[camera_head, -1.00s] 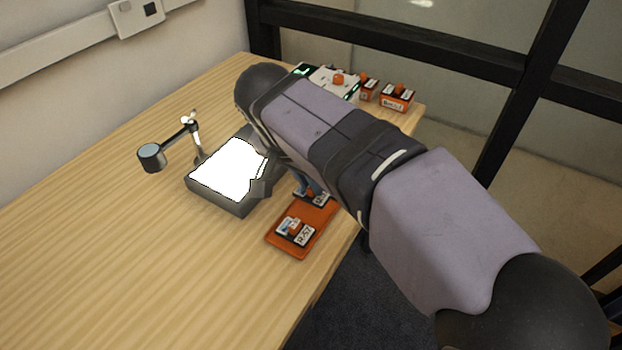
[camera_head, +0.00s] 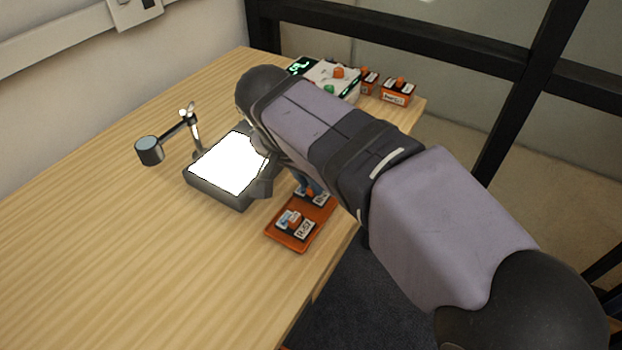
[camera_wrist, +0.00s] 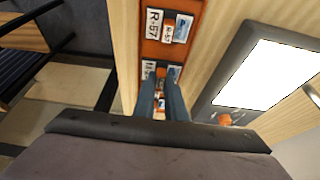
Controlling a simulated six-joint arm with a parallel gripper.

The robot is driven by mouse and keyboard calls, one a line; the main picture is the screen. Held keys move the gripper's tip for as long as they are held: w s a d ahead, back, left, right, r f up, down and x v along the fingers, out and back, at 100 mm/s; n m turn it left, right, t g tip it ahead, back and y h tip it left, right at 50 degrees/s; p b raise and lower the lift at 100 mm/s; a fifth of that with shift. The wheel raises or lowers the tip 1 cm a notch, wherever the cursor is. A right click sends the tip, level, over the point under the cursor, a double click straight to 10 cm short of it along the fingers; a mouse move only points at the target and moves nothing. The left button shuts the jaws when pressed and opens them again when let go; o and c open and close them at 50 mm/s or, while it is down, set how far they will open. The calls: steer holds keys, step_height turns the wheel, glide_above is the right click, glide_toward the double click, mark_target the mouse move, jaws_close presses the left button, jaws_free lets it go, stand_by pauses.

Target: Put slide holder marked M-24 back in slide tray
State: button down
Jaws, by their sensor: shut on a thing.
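The orange slide tray (camera_head: 317,211) lies near the table's right edge, and it also shows in the wrist view (camera_wrist: 164,52). A dark holder labelled R-57 (camera_head: 303,231) with an orange top sits at its near end. My gripper (camera_wrist: 160,77) is shut on a second holder (camera_wrist: 148,69) at the tray's other end. Its label seems to start with M, but the rest is hidden by the fingers. In the head view my arm covers most of this holder, and only part of its label (camera_head: 321,198) shows. I cannot tell whether it is fully seated in the tray.
A lit light box (camera_head: 214,194) stands just left of the tray, with a lamp or magnifier on an arm (camera_head: 150,150) beside it. A pale device (camera_head: 342,82) and orange boxes (camera_head: 396,97) stand at the far end. The near left table is clear.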

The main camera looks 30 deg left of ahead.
steer(key=shift+f, duration=0.1)
steer(key=shift+f+b, duration=0.5)
steer(key=shift+f, duration=0.2)
steer(key=shift+f, duration=0.1)
steer(key=shift+f, duration=0.25)
stand_by(1.0)
steer(key=c, duration=1.7)
jaws_free()
steer(key=shift+r, duration=0.1)
